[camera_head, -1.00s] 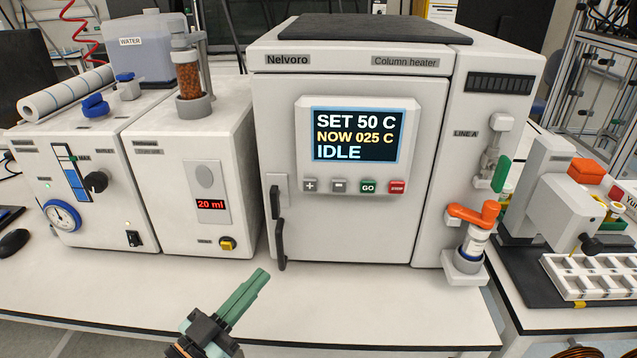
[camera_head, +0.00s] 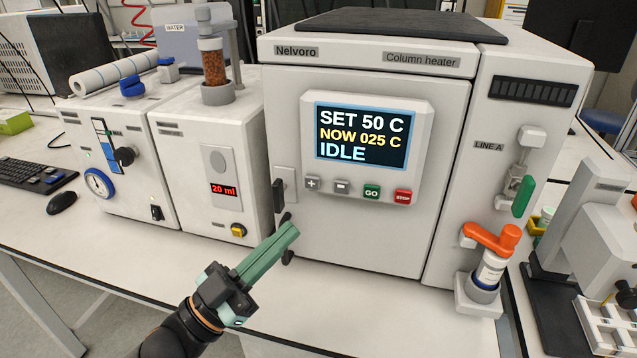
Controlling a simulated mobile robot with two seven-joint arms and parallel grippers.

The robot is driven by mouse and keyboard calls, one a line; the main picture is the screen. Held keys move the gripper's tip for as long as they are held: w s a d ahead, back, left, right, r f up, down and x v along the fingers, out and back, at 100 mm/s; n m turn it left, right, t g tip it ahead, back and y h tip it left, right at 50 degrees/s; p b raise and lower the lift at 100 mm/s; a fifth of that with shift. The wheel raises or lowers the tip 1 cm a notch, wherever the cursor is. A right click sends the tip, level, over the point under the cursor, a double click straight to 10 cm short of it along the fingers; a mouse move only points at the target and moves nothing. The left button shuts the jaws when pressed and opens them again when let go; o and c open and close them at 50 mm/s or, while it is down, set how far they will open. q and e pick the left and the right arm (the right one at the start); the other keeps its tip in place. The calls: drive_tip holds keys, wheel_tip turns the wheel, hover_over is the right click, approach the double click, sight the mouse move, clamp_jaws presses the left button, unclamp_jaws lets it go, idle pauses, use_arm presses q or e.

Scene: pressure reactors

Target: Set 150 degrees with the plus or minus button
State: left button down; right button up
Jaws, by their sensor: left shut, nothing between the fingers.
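The Nelvoro column heater (camera_head: 360,240) stands on the bench with its door closed. Its display (camera_head: 361,136) reads SET 50 C, NOW 025 C, IDLE. Below the display are the grey plus button (camera_head: 312,184), the grey minus button (camera_head: 342,187), the green GO button (camera_head: 372,192) and the red STOP button (camera_head: 403,196). My left gripper (camera_head: 291,230) is shut and empty, its green fingers pointing up and right. In the picture its tips are below and left of the plus button and cover part of the black door handle (camera_head: 286,218). My right gripper is out of view.
Left of the heater stand a pump unit (camera_head: 215,165) reading 20 ml and a unit with a gauge (camera_head: 100,183). An orange lever (camera_head: 490,237) and a green lever (camera_head: 523,197) are on the heater's right side. The bench front is clear.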

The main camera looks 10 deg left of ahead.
use_arm(q)
drive_tip(key=shift+r, duration=0.1)
idle(0.4)
drive_tip(key=b, duration=0.2)
approach(312, 183)
drive_tip(key=w+d+r, duration=0.2)
drive_tip(key=d+r, duration=0.1)
drive_tip(key=d, duration=0.1)
drive_tip(key=shift+w+d+r, duration=0.25)
drive_tip(key=shift+w+d, duration=0.05)
drive_tip(key=shift+w, duration=0.05)
idle(1.6)
drive_tip(key=shift+w, duration=0.4)
drive_tip(key=shift+w, duration=0.35)
idle(0.5)
idle(0.3)
drive_tip(key=shift+s+p, duration=0.4)
drive_tip(key=shift+s, duration=0.4)
